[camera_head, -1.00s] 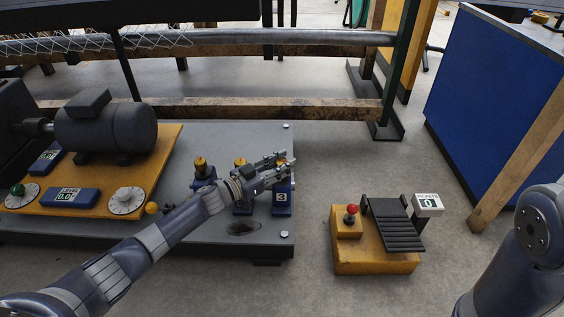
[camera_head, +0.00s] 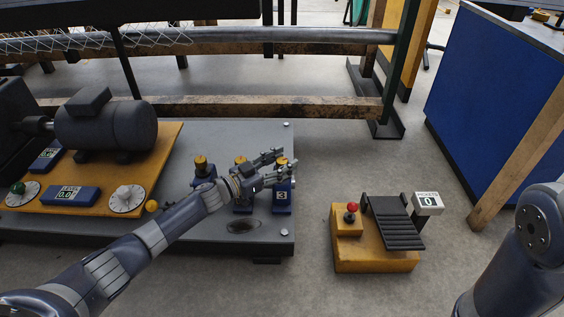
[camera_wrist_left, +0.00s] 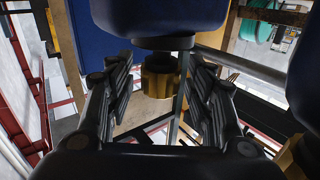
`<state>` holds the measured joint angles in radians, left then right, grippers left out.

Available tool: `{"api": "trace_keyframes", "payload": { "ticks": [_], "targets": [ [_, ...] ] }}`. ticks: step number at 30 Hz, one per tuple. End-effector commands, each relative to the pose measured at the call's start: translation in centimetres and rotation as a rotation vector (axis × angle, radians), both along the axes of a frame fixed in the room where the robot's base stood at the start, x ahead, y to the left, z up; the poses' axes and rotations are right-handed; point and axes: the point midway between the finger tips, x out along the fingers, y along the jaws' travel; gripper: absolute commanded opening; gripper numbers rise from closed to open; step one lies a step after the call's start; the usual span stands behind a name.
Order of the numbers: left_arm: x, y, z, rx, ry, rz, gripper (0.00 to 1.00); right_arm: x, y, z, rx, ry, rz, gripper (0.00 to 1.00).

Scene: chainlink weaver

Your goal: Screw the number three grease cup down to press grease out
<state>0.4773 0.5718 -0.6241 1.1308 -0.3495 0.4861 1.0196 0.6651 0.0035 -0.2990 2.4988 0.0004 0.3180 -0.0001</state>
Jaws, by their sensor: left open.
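The number three grease cup is a brass cap (camera_head: 281,162) on a blue block (camera_head: 283,197) marked 3, at the right end of the grey base plate. My left gripper (camera_head: 286,160) is open at cap height, with its fingers on either side of the cap in the head view. In the left wrist view the brass cap (camera_wrist_left: 160,76) lies between the two spread fingers, below the dark blue body in the picture. A gap shows beside it, and I see no contact. My right gripper is out of view; only my right arm link shows.
Two more brass-capped cups stand to the left: one cap (camera_head: 201,163) is clear, the other (camera_head: 239,160) is close behind my wrist. A yellow pedal box (camera_head: 375,262) with a red button stands at right. Open floor lies between it and the base plate (camera_head: 265,235).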

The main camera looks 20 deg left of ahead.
Motion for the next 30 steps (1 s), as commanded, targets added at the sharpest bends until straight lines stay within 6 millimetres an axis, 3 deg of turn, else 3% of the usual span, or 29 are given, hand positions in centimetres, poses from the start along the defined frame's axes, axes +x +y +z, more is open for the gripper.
{"api": "trace_keyframes", "payload": {
  "ticks": [18,30],
  "targets": [
    [-8.5,6.5,-0.1,0.002,0.002,0.0,0.49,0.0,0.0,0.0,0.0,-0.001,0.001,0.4],
    [-9.4,7.2,0.0,0.001,-0.001,0.001,0.49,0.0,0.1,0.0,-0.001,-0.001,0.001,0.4]
  ]
}}
